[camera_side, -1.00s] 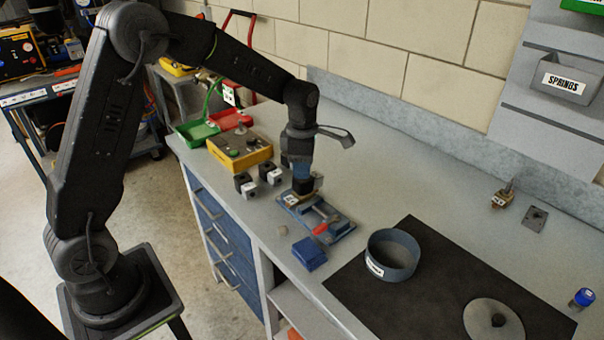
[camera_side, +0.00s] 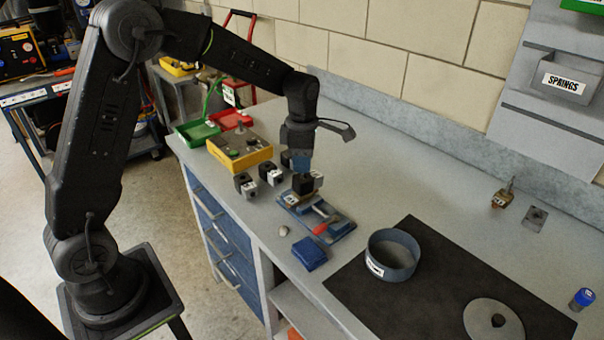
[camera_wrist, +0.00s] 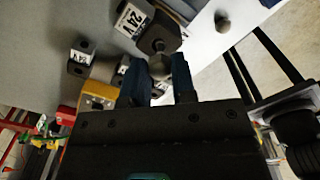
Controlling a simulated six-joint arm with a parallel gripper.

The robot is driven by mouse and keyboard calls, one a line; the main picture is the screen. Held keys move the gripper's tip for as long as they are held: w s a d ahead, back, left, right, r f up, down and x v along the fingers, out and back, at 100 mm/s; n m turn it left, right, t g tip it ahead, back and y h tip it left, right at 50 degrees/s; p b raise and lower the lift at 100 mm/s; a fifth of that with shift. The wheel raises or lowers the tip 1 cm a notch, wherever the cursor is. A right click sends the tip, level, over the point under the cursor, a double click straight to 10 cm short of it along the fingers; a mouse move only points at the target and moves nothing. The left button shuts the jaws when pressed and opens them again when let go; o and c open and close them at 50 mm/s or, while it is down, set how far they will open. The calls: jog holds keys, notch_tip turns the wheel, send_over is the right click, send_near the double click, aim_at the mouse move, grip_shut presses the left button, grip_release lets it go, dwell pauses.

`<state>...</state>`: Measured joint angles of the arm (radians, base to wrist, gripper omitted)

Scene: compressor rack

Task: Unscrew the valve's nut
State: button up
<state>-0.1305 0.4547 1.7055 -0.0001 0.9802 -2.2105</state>
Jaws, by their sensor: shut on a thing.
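The valve (camera_side: 303,185), with a black block-shaped coil on top, stands in a blue fixture (camera_side: 335,228) on the bench. In the wrist view its black coil (camera_wrist: 158,36) and a 24V label lie just beyond my fingertips. In the wrist view my gripper's blue fingers (camera_wrist: 167,70) are shut on a small grey piece, which looks like the nut (camera_wrist: 163,66). The nut is mostly hidden between the fingers, and its threads cannot be seen.
Several black coils (camera_side: 246,185) stand left of the fixture, before a yellow box (camera_side: 240,152). A blue ring-shaped bin (camera_side: 393,270) is on the dark mat (camera_side: 440,318).

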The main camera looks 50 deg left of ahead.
jog(key=shift+r, duration=1.5)
